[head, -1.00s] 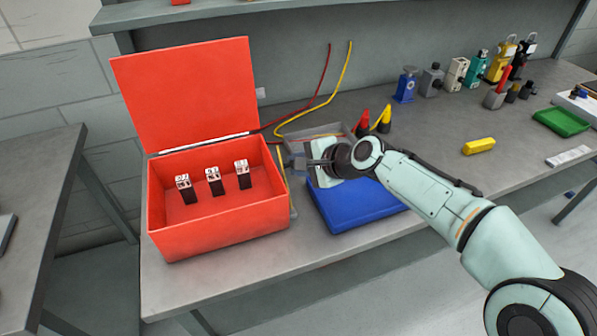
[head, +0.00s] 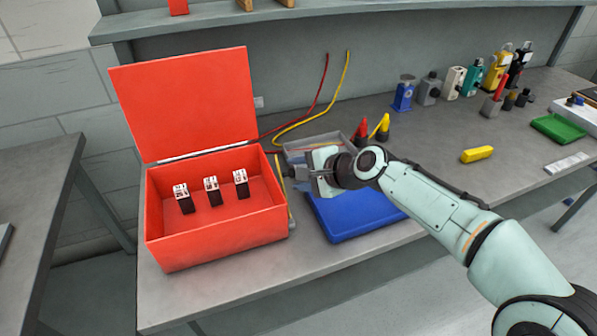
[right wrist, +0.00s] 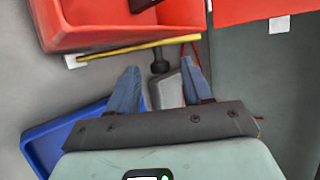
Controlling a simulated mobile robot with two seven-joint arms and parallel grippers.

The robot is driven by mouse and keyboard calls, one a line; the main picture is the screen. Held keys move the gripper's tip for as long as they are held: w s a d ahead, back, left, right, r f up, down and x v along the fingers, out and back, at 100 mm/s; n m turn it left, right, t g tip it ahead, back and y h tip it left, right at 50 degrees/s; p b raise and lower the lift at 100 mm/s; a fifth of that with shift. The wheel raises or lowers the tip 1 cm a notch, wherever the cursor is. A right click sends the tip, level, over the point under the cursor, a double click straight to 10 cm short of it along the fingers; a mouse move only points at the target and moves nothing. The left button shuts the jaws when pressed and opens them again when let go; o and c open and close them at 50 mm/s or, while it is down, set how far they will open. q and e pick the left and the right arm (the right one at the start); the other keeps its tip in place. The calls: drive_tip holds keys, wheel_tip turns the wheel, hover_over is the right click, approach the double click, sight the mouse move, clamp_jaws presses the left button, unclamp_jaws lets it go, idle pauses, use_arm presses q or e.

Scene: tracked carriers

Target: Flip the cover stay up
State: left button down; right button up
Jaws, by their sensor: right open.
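The red box (head: 215,236) stands on the bench with its red cover (head: 185,105) raised and leaning back. Three small black-and-white blocks stand inside it. A thin yellow bar, seemingly the cover stay (head: 279,166), is at the box's right side; in the right wrist view it lies along the box rim (right wrist: 130,46), with a pale piece at one end. My right gripper (head: 287,173) is open beside the box's right wall, close to the bar. In the right wrist view its fingers (right wrist: 160,68) point at the bar, with a dark knob between them in the picture. Contact is not visible. My left gripper is out of view.
A blue tray (head: 352,222) lies under my right forearm, and a grey tray (head: 303,148) sits behind. Red and yellow cables run up the back wall. Red and yellow cones (head: 382,127) and several padlock-like items (head: 455,82) stand farther right.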

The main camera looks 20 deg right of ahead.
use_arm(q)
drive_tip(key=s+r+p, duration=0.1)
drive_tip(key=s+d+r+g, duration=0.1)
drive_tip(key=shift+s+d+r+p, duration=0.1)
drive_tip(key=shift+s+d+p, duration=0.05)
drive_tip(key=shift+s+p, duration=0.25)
use_arm(e)
drive_tip(key=v, duration=1.2)
drive_tip(key=shift+s+d+r, duration=0.15)
drive_tip(key=shift+s+r, duration=0.05)
drive_tip(key=shift+s, duration=0.1)
